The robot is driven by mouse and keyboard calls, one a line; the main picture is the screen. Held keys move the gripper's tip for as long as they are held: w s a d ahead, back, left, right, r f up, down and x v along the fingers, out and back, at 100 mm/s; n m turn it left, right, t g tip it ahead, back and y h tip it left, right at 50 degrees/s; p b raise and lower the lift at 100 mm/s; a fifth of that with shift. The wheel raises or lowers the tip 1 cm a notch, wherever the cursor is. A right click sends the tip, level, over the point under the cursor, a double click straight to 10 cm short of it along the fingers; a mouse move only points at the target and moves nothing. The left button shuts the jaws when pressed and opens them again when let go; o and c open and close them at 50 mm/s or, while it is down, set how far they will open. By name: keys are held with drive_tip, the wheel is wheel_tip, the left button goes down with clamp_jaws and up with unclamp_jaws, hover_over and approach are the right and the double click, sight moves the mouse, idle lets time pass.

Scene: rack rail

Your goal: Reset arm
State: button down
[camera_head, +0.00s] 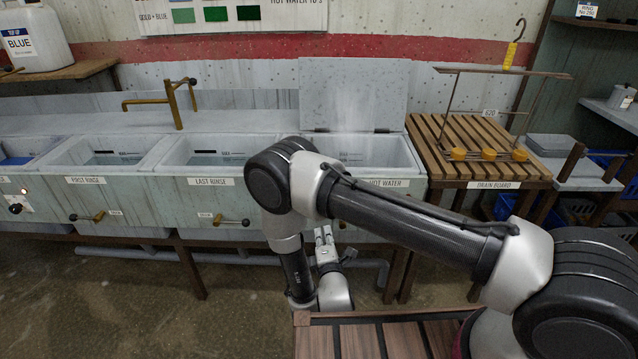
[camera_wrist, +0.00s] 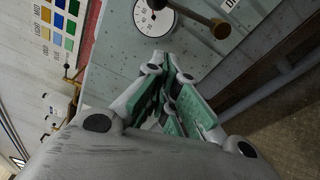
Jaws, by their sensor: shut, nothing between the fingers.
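My gripper (camera_head: 323,235) is shut and empty. In the head view it hangs low in front of the sink row, below the front of the hot water basin and behind my own bent arm. In the wrist view my gripper (camera_wrist: 177,75) shows its green-padded fingers together, pointing toward a grey sink front with a round white dial (camera_wrist: 153,14). My arm crosses the right half of the head view and hides part of the last rinse and hot water basins.
The first rinse basin (camera_head: 80,186) and last rinse basin (camera_head: 170,190) have taps on their fronts. The hot water lid (camera_head: 352,95) stands open. A slatted drain board (camera_head: 440,150) holds a wire rack with yellow pieces. Pipes and wooden legs run below the sinks.

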drive_tip(key=s+d+f+m+g, duration=0.1)
drive_tip(key=s+f+m+g, duration=0.3)
drive_tip(key=f, duration=0.3)
drive_tip(key=s+f+m+g, duration=0.3)
drive_tip(key=s+f+g, duration=0.15)
drive_tip(key=f, duration=0.25)
drive_tip(key=s+d+r+m+g, duration=0.3)
drive_tip(key=r+g, duration=0.1)
drive_tip(key=r, duration=0.6)
drive_tip(key=s+d+r+m+g+h, duration=0.1)
drive_tip(key=s+d+r+m+g, duration=0.15)
drive_tip(key=r, duration=0.85)
drive_tip(key=s+d+r+m+g, duration=0.25)
drive_tip(key=d+r+g, duration=0.2)
drive_tip(key=r, duration=0.55)
drive_tip(key=s+d+r+m+t, duration=0.2)
drive_tip(key=s+d+r, duration=0.1)
drive_tip(key=d+r, duration=0.4)
drive_tip(key=s+d+r+m+t, duration=0.2)
drive_tip(key=s+d+r, duration=0.2)
drive_tip(key=d+r, duration=0.3)
drive_tip(key=s+d+r+m+t, duration=0.2)
drive_tip(key=d+r, duration=0.6)
drive_tip(key=r, duration=0.5)
drive_tip(key=shift+s+r+m+h, duration=0.35)
drive_tip(key=shift+s+m, duration=0.15)
drive_tip(key=shift+s, duration=0.6)
